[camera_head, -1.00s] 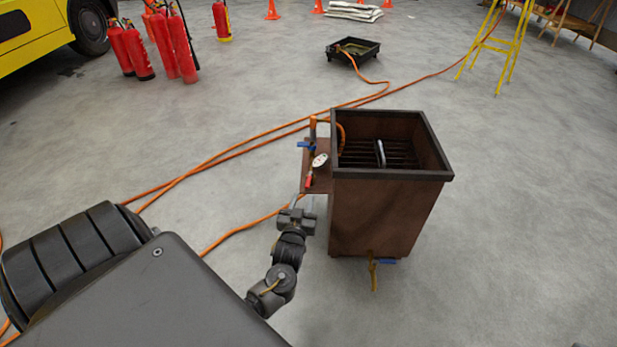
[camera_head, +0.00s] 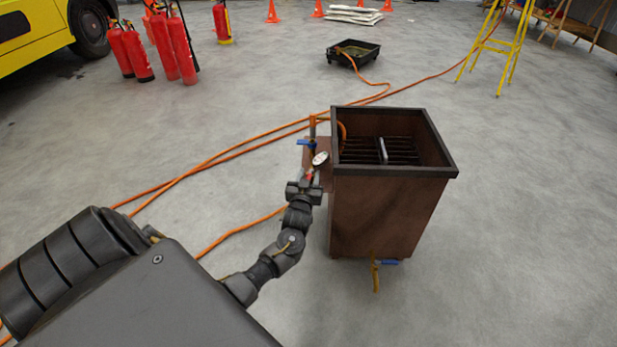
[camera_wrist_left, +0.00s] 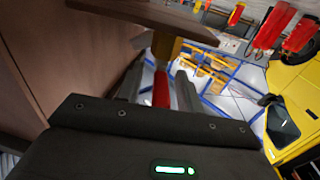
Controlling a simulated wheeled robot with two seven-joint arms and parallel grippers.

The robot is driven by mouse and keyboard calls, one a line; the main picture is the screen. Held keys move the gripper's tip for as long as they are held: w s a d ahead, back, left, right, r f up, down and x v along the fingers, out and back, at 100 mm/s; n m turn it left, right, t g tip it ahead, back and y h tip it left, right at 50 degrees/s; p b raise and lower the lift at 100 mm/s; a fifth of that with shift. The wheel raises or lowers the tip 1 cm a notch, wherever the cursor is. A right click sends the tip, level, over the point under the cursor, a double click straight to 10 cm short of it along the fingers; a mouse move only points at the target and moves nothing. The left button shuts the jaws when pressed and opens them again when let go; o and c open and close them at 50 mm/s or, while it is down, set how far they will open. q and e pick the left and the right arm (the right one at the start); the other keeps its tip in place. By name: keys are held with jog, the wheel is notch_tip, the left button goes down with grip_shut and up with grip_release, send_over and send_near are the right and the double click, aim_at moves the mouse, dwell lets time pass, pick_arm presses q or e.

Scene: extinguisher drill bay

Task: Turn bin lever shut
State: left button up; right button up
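The brown bin (camera_head: 388,215) stands upright with an open top, a dark rim and a grate inside. A brown side plate (camera_head: 326,178) on its left carries a round white gauge (camera_head: 320,159), a blue lever (camera_head: 306,142) and a red lever (camera_head: 308,177). My left gripper (camera_head: 305,184) is at the red lever, just below the gauge. In the left wrist view the red lever (camera_wrist_left: 161,90) lies between my two spread fingers (camera_wrist_left: 158,85), with a gap visible beside it. My right gripper is out of view.
A low tap with a blue handle (camera_head: 389,262) sits at the bin's foot. An orange hose (camera_head: 215,160) runs across the floor behind. Red extinguishers (camera_head: 180,48), a black tray (camera_head: 353,53) and a yellow ladder (camera_head: 490,45) stand farther back. The floor right of the bin is clear.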

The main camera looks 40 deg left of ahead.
pick_arm(q)
grip_shut()
